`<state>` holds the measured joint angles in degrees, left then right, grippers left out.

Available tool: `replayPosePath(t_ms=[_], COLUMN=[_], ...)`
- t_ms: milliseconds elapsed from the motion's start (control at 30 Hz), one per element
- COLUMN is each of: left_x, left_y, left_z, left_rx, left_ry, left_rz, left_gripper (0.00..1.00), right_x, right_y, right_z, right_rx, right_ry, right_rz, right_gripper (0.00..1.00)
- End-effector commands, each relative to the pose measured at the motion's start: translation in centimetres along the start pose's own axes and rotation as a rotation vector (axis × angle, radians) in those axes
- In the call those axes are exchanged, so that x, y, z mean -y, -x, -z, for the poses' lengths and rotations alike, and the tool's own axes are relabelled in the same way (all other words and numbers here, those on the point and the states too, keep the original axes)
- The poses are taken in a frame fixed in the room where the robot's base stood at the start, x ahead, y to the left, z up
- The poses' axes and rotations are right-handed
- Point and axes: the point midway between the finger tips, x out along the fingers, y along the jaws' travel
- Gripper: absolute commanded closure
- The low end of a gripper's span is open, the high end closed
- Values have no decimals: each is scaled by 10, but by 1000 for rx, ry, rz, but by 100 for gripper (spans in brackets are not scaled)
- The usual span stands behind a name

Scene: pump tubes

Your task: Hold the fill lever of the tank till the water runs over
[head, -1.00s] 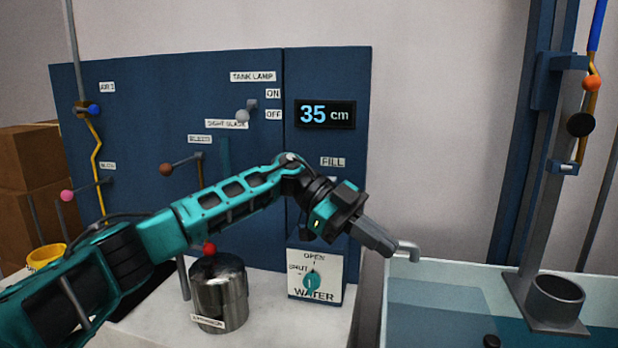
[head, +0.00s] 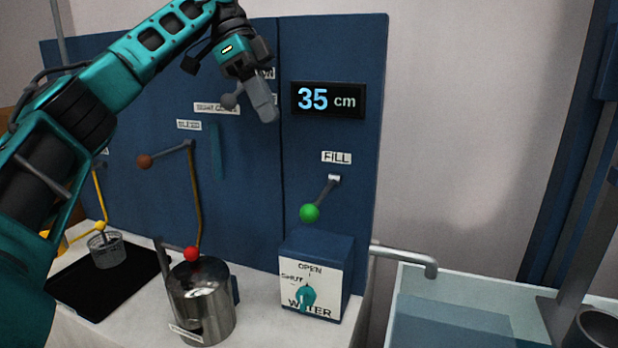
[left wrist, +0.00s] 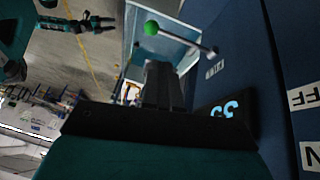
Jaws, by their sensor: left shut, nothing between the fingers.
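The fill lever (head: 310,213) has a green ball and hangs down and left from its pivot under the FILL label. Its ball also shows in the left wrist view (left wrist: 152,28). My left gripper (head: 266,114) is shut and empty, above and left of the lever and apart from it. The tank (head: 480,287) stands at the lower right with blue water in it. No running water shows at the spout (head: 405,258). The display (head: 327,100) reads 35 cm. My right gripper (left wrist: 100,22) shows small in the left wrist view; its jaws are unclear.
The water valve box (head: 344,262) with a teal knob sits below the lever. A metal pot (head: 205,308) stands left of it, near a red ball lever (head: 191,254). A brown ball lever (head: 145,161) is farther left. Open space lies in front of the panel.

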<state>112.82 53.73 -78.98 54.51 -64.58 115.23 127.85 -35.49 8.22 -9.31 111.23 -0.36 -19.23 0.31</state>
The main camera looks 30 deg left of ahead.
Motion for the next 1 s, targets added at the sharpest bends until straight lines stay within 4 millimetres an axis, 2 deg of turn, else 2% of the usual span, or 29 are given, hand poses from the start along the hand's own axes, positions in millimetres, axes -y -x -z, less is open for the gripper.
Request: replayPosePath(t_ms=[433, 1000], left_x=[0, 0], left_y=[-5, -52], left_z=[1, 0], left_rx=[0, 0], left_ry=[-4, -4], left_rz=[-4, -4], left_gripper=[100, 100], right_x=[1, 1], right_y=[2, 2], right_z=[-4, -4], right_rx=[9, 9], right_ry=[-2, -2], right_rz=[1, 1], right_gripper=[44, 44])
